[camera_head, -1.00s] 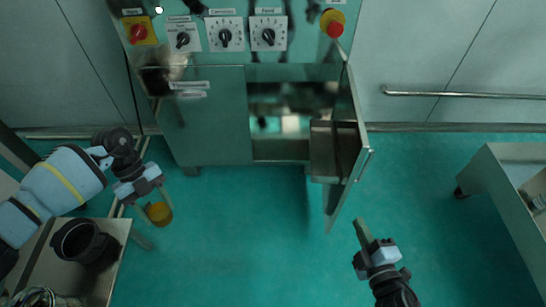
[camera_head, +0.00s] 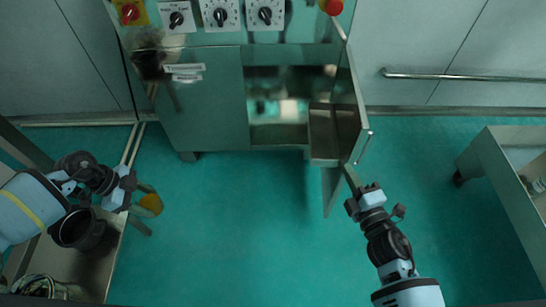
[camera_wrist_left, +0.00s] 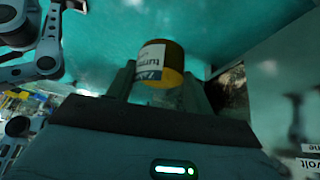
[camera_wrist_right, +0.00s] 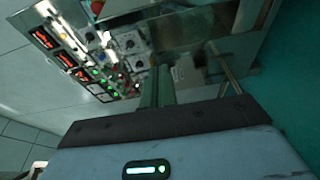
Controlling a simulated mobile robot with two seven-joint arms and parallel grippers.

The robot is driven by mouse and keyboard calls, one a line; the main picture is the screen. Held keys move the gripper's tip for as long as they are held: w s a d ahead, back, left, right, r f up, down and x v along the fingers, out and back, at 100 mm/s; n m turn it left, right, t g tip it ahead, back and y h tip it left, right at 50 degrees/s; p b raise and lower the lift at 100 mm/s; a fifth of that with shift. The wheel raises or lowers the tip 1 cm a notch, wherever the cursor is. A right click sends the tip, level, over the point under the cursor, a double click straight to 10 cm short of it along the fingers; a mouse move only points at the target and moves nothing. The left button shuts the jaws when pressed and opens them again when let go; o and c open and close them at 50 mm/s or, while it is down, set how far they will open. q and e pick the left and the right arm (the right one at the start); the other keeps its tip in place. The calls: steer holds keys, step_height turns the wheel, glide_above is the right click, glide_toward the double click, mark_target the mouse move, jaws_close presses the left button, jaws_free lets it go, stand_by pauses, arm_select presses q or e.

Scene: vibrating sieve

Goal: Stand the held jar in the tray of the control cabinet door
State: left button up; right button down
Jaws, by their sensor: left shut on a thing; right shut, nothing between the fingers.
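The jar (camera_head: 152,203) is yellow-orange and held by my left gripper (camera_head: 146,196) at the left, over the floor. In the left wrist view the jar (camera_wrist_left: 158,62) has a printed label and sits between the two fingers. The control cabinet (camera_head: 205,105) stands at the back with its door (camera_head: 350,125) swung open. The door's tray (camera_head: 323,135) is a box on its inner side; its inside is dark. My right gripper (camera_head: 350,178) is shut and empty, with its fingertips close to the lower part of the open door; I cannot tell whether they touch.
A side table (camera_head: 100,262) with a black pot (camera_head: 78,230) stands at the lower left. A metal bench (camera_head: 500,185) is at the right. A wall rail (camera_head: 450,75) runs at the back right. The green floor before the cabinet is clear.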

mark_target(354, 153)
arm_select(q)
steer(key=shift+s+f+b, duration=0.1)
steer(key=shift+f+b, duration=0.25)
steer(key=shift+f, duration=0.15)
arm_select(e)
steer(key=x, duration=0.8)
arm_select(q)
steer(key=shift+r, duration=0.25)
arm_select(e)
steer(key=shift+s+d, duration=0.2)
steer(key=shift+d, duration=0.85)
steer(key=shift+s+d, duration=0.2)
steer(key=shift+d, duration=0.8)
